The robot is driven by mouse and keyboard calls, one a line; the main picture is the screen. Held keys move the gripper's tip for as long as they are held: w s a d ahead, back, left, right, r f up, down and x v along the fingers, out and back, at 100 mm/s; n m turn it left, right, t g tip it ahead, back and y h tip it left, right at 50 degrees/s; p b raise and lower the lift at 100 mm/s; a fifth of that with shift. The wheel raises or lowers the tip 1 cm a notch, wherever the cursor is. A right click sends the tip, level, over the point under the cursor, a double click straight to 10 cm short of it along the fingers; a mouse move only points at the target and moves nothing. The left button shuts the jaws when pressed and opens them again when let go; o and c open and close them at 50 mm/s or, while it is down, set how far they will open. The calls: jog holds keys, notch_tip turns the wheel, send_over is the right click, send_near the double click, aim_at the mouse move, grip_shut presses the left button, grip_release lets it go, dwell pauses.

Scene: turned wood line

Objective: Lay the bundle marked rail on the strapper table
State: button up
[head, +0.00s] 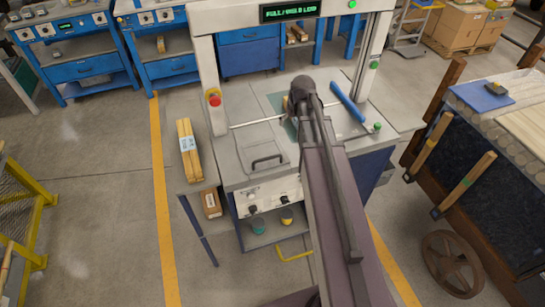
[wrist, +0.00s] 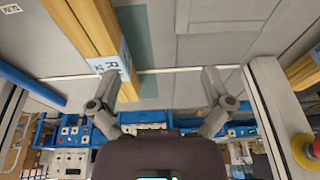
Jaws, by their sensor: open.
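The strapper table (head: 240,172) is a grey top under a pale arch. My gripper (head: 297,98) is over it, near the arch; in the wrist view its fingers (wrist: 160,84) are spread apart. A yellow wooden bundle (wrist: 85,25) with a pale blue label starting with "R" (wrist: 122,66) shows there over the table top. Its labelled end lies between the fingers, close to the left one. I cannot tell whether they touch.
Another labelled bundle (head: 187,150) lies on a side shelf left of the table. A blue bar (head: 348,102) lies at the table's right. A red stop button (head: 214,98) is on the left post. A cart (head: 470,150) stands at right.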

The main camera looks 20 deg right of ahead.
jog(key=s+a+g, duration=0.3)
jog(key=s+a, duration=1)
jog(key=s, duration=0.2)
jog(key=shift+s+f, duration=0.3)
jog(key=shift+f, duration=0.05)
jog(key=c, duration=0.6)
jog(key=shift+a, duration=0.15)
